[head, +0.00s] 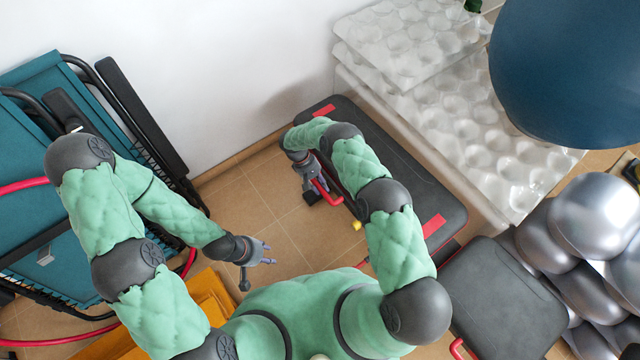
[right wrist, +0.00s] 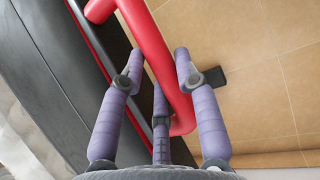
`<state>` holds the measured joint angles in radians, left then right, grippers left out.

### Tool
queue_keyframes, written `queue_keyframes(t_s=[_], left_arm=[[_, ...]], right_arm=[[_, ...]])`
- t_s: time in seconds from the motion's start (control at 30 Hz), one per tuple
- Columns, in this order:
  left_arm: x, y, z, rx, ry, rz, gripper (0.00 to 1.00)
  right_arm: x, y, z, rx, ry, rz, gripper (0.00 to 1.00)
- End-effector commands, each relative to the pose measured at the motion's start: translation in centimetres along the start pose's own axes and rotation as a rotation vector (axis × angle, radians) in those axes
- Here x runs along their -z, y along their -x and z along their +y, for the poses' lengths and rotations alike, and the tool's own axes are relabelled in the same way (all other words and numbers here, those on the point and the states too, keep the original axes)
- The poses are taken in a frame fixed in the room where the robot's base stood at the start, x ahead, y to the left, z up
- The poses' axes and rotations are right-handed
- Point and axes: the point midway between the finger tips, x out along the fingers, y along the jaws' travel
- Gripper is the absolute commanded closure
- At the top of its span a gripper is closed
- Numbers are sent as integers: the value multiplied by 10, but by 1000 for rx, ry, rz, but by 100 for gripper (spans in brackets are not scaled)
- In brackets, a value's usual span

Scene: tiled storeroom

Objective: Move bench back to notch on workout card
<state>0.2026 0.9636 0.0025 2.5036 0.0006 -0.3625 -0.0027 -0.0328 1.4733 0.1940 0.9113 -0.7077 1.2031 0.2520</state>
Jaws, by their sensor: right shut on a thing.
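The weight bench has a black padded back (head: 400,165) with red patches near its ends. Its separate black seat (head: 500,300) is at the lower right. My right gripper (head: 318,192) is shut on a red bar handle (head: 328,192) beside the left edge of the back. In the right wrist view, the fingers (right wrist: 158,68) straddle the red bar (right wrist: 155,50). My left gripper (head: 262,255) is empty over the floor, its fingers apart. A small yellow knob (head: 357,225) shows beside the back. I see no workout card, and the notches are hidden.
Folded teal and black equipment (head: 60,190) with a red hose stands at the left. Clear dimpled sheets (head: 460,110) lean by the wall behind the bench. A blue ball (head: 570,70) is at the upper right; silver balls (head: 595,215) lie below. Tiled floor (head: 265,195) is clear between my arms.

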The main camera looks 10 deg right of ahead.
Motion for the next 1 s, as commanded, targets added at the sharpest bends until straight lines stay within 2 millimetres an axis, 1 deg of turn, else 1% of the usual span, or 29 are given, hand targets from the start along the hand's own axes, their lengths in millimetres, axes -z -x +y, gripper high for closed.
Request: queue_keyframes(t_s=[0.03, 0.07, 0.1, 0.17, 0.2, 0.63, 0.73, 0.87, 1.0], left_arm=[[0, -1, 0, 0, 0, 0, 60], [0, -1, 0, 0, 0, 0, 60], [0, -1, 0, 0, 0, 0, 60], [0, -1, 0, 0, 0, 0, 60], [0, -1, 0, 0, 0, 0, 60], [0, -1, 0, 0, 0, 0, 60], [0, -1, 0, 0, 0, 1, 60], [0, -1, 0, 0, 0, 1, 60], [0, 0, 0, 0, 0, 0, 60]], right_arm=[[1, -7, -4, 5, 3, 2, 100], [1, -7, -4, 5, 3, 2, 100], [1, -8, -4, 5, 3, 2, 62], [1, -8, -4, 5, 4, 1, 46], [1, -8, -4, 5, 4, 1, 44], [2, -3, -2, 2, 2, 6, 44], [2, 1, -1, 2, 2, 7, 44], [2, 16, -1, 0, 2, 9, 44], [2, 42, -2, 1, 2, 8, 44]])
